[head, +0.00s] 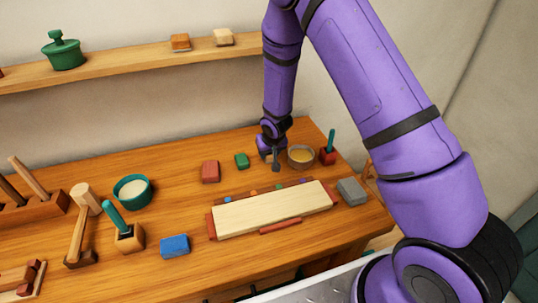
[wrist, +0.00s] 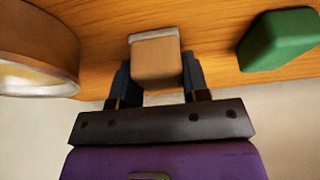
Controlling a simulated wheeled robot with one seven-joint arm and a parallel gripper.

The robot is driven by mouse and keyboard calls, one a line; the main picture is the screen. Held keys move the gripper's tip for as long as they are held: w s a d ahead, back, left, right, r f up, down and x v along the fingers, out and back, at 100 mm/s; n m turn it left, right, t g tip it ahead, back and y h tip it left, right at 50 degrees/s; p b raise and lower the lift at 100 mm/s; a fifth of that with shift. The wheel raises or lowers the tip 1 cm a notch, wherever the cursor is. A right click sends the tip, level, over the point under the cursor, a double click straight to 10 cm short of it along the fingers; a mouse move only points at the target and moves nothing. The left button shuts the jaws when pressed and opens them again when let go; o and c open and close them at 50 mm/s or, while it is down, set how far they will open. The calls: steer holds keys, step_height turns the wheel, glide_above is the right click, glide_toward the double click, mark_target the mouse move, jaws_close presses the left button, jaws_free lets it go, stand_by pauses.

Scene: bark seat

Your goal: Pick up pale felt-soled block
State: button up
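A pale tan block (wrist: 156,60) with a thin whitish sole sits between the two fingers of my gripper (wrist: 158,75) in the wrist view. The sole faces the table. In the head view my gripper (head: 271,157) is low over the back right of the table, between the green block and the bowl. The block is small and mostly covered there. I cannot tell whether it touches the table.
A green block (head: 242,160) is left of my gripper and a wooden bowl (head: 301,163) close on its right. A red block (head: 210,172) stands farther left. A long pale board (head: 270,210) lies in front. Two more blocks sit on the shelf (head: 130,67) above.

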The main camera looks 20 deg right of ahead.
steer(key=shift+r, duration=0.2)
steer(key=shift+r, duration=0.95)
steer(key=shift+s+a+r, duration=0.25)
steer(key=shift+s+r, duration=0.1)
steer(key=shift+r, duration=0.3)
steer(key=s+a, duration=0.2)
steer(key=s, duration=0.2)
steer(key=s+a+r, duration=0.1)
steer(key=s+a, duration=0.2)
steer(key=s, duration=0.1)
steer(key=s+a, duration=0.2)
steer(key=s, duration=0.3)
steer(key=shift+a+r, duration=0.2)
steer(key=shift+a, duration=0.15)
steer(key=o, duration=0.4)
steer(key=c, duration=0.4)
